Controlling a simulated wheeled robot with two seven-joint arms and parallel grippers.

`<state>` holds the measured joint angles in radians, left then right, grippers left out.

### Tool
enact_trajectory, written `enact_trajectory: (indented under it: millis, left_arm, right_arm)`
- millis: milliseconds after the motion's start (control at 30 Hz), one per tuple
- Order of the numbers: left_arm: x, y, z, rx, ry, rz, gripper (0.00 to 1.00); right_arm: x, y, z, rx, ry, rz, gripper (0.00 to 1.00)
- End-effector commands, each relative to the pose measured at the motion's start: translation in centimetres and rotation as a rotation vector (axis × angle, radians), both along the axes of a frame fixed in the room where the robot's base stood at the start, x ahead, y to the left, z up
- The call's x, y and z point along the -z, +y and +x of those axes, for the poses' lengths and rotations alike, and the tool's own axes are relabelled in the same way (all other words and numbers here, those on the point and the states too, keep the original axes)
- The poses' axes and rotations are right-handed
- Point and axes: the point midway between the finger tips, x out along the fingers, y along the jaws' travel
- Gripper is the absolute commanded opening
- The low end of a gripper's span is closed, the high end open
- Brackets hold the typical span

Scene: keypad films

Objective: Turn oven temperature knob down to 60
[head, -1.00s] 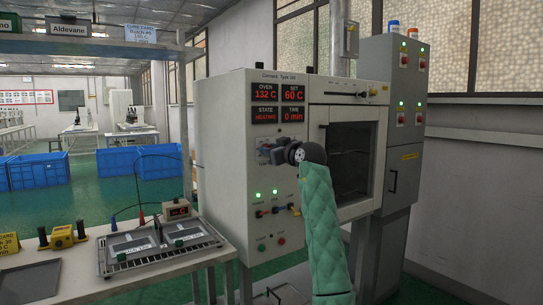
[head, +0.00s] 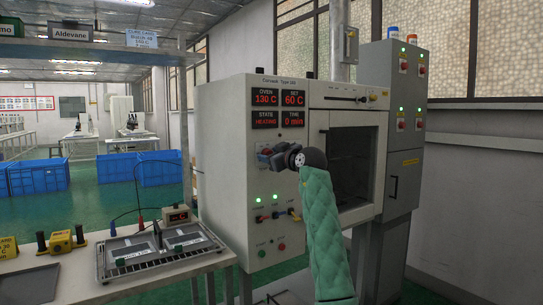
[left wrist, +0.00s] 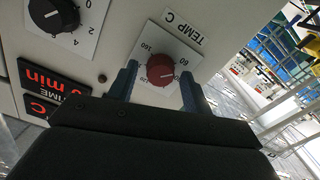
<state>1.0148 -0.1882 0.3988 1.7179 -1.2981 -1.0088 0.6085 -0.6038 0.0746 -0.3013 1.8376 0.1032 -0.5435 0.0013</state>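The red TEMP C knob (left wrist: 161,70) shows in the left wrist view on a white dial plate (left wrist: 185,49). My left gripper (head: 270,158) is at the oven panel in the head view and hides the knob there. In the left wrist view its two fingers stand open on either side of the knob, with a small gap on each side. The knob's pointer is too small to read surely. On the oven (head: 226,185), the SET display (head: 293,98) reads 60 C and the OVEN display (head: 265,98) reads 130 C. STATE reads HEATING. My right gripper is not in view.
A black TIME knob (left wrist: 53,14) sits beside the dial plate in the left wrist view. Small switches and lamps (head: 275,214) are lower on the panel. A bench with a metal tray (head: 155,252) stands left of the oven. A grey cabinet (head: 400,150) stands right.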

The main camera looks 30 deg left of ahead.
Motion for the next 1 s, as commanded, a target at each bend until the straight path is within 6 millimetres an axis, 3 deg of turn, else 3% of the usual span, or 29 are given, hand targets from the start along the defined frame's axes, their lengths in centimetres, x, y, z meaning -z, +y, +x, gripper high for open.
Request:
enact_trajectory:
  millis: [367, 800, 1000]
  left_arm:
    - [-0.1, -0.8, -0.3, 0.002, -0.001, 0.001, 0.49]
    - [0.0, -6.3, -2.5, 0.002, 0.000, 0.001, 0.49]
    - [0.0, -7.3, -3.0, 0.000, 0.000, 0.001, 0.49]
  right_arm:
    - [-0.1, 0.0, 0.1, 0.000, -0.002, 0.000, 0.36]
    - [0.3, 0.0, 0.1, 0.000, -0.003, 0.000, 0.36]
    - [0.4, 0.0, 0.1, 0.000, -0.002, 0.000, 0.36]
